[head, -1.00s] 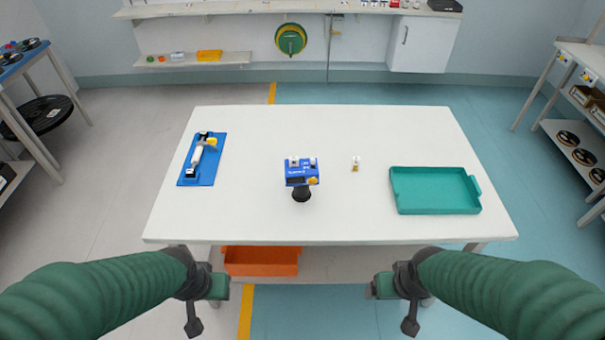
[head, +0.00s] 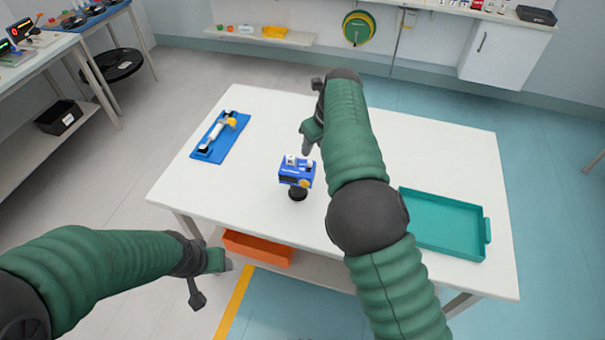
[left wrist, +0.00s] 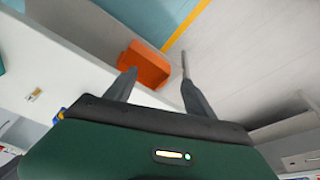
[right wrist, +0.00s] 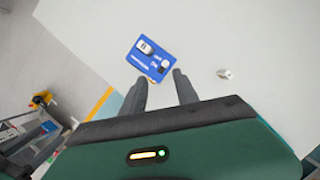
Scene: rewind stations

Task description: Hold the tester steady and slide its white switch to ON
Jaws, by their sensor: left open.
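My left gripper (head: 207,278) is open and empty in front of the table's left front edge, well away from the tester.
A blue board (head: 236,130) with a white cylinder lies at the table's left. A teal tray (head: 487,243) is at the right. A small pale piece (right wrist: 224,73) lies near the tester, hidden in the head view. An orange bin (head: 257,249) sits below the table.

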